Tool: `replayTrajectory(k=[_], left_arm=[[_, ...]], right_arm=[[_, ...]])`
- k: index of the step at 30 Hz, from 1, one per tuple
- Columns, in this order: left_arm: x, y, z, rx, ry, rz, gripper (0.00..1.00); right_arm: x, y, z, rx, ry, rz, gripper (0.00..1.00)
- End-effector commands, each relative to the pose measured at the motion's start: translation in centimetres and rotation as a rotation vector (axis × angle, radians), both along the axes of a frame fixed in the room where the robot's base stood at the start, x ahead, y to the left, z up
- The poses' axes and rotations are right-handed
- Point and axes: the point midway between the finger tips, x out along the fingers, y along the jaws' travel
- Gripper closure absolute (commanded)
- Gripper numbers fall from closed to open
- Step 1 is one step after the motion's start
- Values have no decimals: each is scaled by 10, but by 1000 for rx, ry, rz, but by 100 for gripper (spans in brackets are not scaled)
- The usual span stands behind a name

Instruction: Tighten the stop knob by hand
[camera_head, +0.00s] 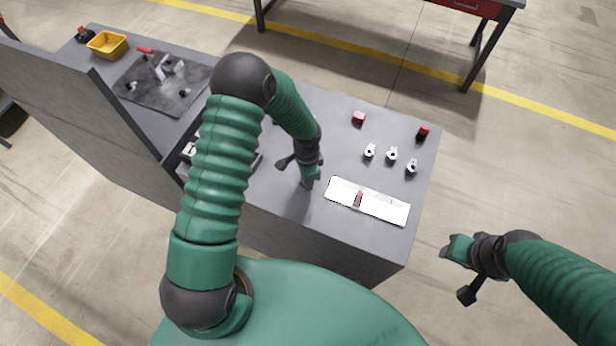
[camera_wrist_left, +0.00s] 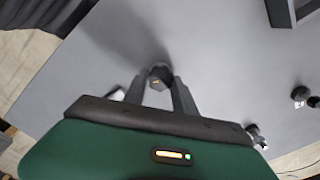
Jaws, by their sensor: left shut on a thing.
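The stop knob (camera_wrist_left: 160,74) is a small dark, faceted knob with a faint orange mark, between the fingertips of my left gripper (camera_wrist_left: 158,84) in the left wrist view. The fingers are shut on its sides. In the head view my left gripper (camera_head: 308,182) points down at the grey bench, just left of the white tray; the knob cannot be made out there. What lies under the knob is hidden. My right gripper (camera_head: 450,252) hangs off the bench's right side, over the floor; its fingers are too small to judge.
A white tray (camera_head: 385,207) with a red piece lies near the bench's front edge. Several white-and-black parts (camera_head: 391,154) and red blocks (camera_head: 358,117) lie behind it. A dark fixture plate (camera_head: 150,92) and yellow bin (camera_head: 107,44) are at the far left, beside an upright grey panel (camera_head: 75,100).

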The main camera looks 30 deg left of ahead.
Motion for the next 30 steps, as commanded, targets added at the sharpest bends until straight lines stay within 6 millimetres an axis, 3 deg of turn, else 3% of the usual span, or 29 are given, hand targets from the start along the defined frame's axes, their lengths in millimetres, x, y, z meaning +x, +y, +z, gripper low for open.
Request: replayTrajectory(k=[3, 4, 9, 20, 23, 30], left_arm=[[0, 3, 1, 5, 2, 4, 100], [0, 3, 1, 5, 1, 4, 66], [1, 2, 1, 4, 1, 4, 45], [3, 1, 6, 1, -1, 3, 45], [3, 2, 21, 1, -4, 6, 45], [3, 3, 91, 3, -9, 6, 45]], right_arm=[[0, 0, 1, 0, 0, 0, 60], [0, 0, 1, 0, 0, 0, 60], [0, 0, 0, 0, 0, 0, 60], [0, 0, -1, 0, 0, 0, 60], [0, 0, -5, 0, 0, 0, 60], [0, 0, -16, 0, 0, 0, 60]])
